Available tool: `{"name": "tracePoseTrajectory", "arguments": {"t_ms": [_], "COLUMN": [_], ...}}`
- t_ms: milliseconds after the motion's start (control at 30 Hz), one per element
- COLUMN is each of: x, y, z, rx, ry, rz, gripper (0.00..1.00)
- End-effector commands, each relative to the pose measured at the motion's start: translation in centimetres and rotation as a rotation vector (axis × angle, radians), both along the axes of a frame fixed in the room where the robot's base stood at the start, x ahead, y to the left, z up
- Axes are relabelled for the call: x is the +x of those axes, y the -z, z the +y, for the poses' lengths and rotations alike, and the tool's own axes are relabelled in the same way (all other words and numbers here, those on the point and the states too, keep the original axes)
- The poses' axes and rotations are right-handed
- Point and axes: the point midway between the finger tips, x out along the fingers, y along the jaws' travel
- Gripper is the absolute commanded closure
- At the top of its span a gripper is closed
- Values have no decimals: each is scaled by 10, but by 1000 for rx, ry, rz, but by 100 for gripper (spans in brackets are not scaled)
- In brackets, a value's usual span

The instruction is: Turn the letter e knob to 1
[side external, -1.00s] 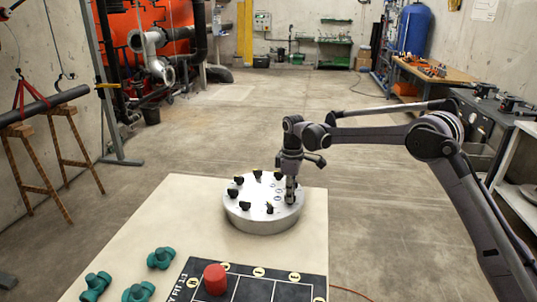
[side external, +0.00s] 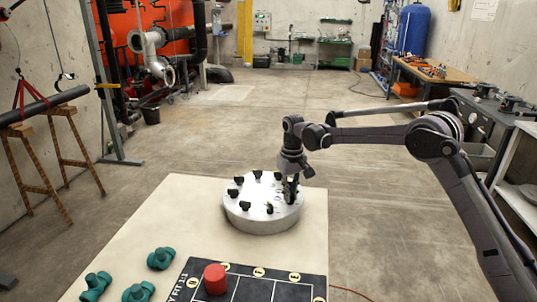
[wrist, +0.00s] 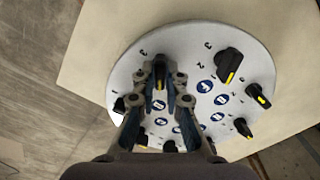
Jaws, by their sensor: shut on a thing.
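A round, light grey disc (side external: 262,224) lies on the pale table and carries several black knobs with yellow pointer marks, blue round labels and printed numbers. My gripper (side external: 290,194) points down at the disc's right side. In the wrist view my gripper (wrist: 160,72) is shut on one black knob (wrist: 159,79), with a finger on each side; its yellow mark shows between them. The fingers hide much of this knob and some numbers around it. I cannot read the letters on the blue labels, so I cannot tell which knob is e.
Other knobs stand close by on the disc, such as one at upper right (wrist: 229,65) and one at right (wrist: 242,127). Green valve-like parts (side external: 161,258), a black marked board (side external: 255,288) and a red cylinder (side external: 215,279) are nearer the camera on the table.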

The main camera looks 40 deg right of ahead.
Motion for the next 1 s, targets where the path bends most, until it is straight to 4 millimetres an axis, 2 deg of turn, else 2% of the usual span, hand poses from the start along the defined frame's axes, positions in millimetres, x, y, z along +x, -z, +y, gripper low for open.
{"name": "tracePoseTrajectory", "arguments": {"t_ms": [300, 800, 833, 900, 1000], "x": [0, 0, 0, 0, 0], "y": [0, 0, 0, 0, 0], "z": [0, 0, 0, 0, 0], "rx": [0, 0, 0, 0, 0], "ry": [106, 121, 121, 121, 121], "rz": [1, 2, 2, 1, 1], "gripper": [100, 100, 83, 66, 66]}}
